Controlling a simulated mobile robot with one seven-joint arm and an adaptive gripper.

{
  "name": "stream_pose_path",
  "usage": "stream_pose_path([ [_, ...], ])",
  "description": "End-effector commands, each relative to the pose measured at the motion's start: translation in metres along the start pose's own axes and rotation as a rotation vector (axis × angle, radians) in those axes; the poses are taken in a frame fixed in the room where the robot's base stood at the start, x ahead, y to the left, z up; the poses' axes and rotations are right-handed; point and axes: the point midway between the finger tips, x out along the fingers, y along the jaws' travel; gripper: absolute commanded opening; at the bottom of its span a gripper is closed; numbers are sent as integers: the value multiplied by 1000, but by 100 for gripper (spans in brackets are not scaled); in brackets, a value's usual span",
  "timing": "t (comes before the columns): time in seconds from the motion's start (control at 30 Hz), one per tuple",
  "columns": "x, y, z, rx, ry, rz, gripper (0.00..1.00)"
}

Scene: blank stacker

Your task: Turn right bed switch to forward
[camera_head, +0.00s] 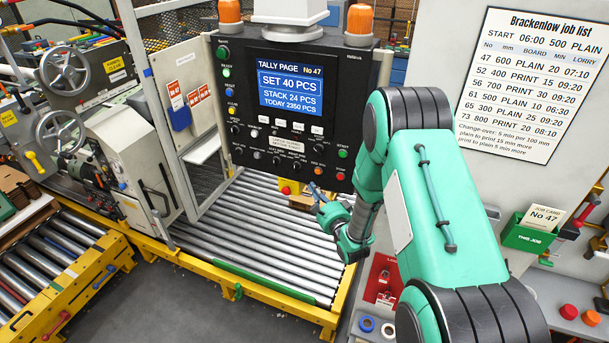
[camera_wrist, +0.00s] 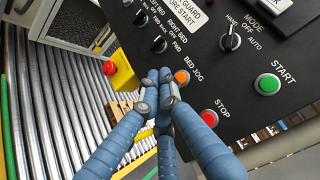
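The right bed switch (camera_wrist: 160,44) is a small black knob on the dark control panel, below its RIGHT BED label with BACK, OFF and FWD marks. It is also small in the head view (camera_head: 294,166). Its pointer is too small to read surely. My gripper (camera_wrist: 156,90) has blue fingers drawn together at the tips, with nothing visible between them. The tips are below the switch in the wrist view, close to the orange bed jog button (camera_wrist: 181,77), and apart from the switch. In the head view my gripper (camera_head: 318,193) is beneath the panel's lower right part.
The left bed switch (camera_wrist: 140,17) is beside the right bed switch. The red stop button (camera_wrist: 209,118), green start button (camera_wrist: 267,84), mode switch (camera_wrist: 230,42) and red emergency button (camera_wrist: 110,68) are nearby. A roller conveyor (camera_head: 255,235) runs below the panel.

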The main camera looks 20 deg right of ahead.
Motion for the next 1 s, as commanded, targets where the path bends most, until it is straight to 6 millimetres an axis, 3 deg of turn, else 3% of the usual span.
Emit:
stream_pose_path([
  [0.27, 11, 0, 0, -1, 0, 1, 0],
  [0.8, 80, 0, 0, -2, 0, 0, 0],
  [1.0, 96, 0, 0, -2, 1, 1, 0],
])
